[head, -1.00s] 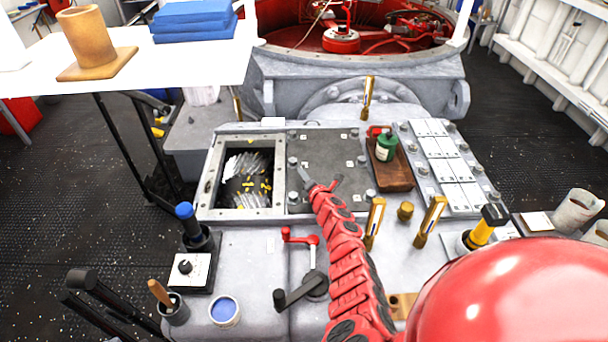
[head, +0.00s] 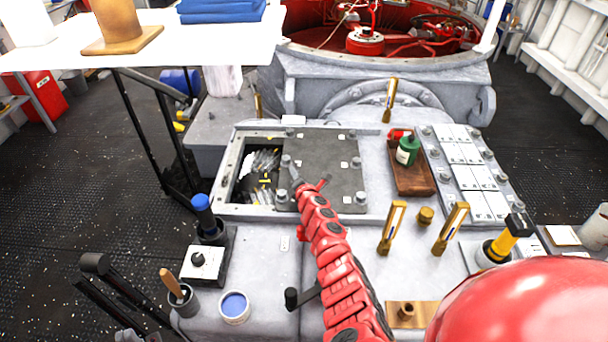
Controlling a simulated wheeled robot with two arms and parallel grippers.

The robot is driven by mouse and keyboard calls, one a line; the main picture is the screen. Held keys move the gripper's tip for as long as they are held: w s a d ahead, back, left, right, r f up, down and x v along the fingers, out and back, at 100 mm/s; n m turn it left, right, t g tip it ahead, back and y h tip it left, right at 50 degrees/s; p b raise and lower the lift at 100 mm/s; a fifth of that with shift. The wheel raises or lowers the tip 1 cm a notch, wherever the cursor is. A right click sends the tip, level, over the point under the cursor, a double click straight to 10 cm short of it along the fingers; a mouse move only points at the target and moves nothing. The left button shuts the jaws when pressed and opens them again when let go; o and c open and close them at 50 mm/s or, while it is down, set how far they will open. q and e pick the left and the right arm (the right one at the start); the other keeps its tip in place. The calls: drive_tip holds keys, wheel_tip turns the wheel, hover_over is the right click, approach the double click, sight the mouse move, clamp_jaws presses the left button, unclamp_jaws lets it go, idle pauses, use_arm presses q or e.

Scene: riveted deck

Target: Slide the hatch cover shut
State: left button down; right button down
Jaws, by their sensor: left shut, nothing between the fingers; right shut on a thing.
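The hatch cover (head: 321,158) is a dark grey plate with bolts along its sides. It covers the right part of the hatch opening (head: 250,180). A gap stays open at the left, with dark and pale machinery inside. My red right arm reaches up from the bottom, and my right gripper (head: 296,179) is at the front left part of the cover. It is shut on the cover and low against it. The exact contact is too small to make out. My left gripper is not in view.
Right of the cover, a wooden tray (head: 420,178) holds a green canister (head: 407,150). Brass uprights (head: 391,228) stand in front. A blue-topped handle (head: 203,214) and a blue-filled cup (head: 235,306) stand at front left. A white table (head: 200,55) overhangs the back left.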

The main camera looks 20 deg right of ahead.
drive_tip(key=shift+d, duration=0.1)
drive_tip(key=c, duration=0.9)
unclamp_jaws()
drive_tip(key=shift+s, duration=0.1)
drive_tip(key=shift+s, duration=0.1)
drive_tip(key=shift+s+r+p, duration=0.25)
drive_tip(key=shift+s+p, duration=0.3)
drive_tip(key=p+v, duration=0.1)
drive_tip(key=v, duration=0.3)
drive_tip(key=shift+s+p, duration=0.2)
drive_tip(key=shift+p, duration=0.15)
drive_tip(key=v, duration=0.9)
drive_tip(key=shift+s, duration=0.4)
drive_tip(key=shift+v, duration=0.9)
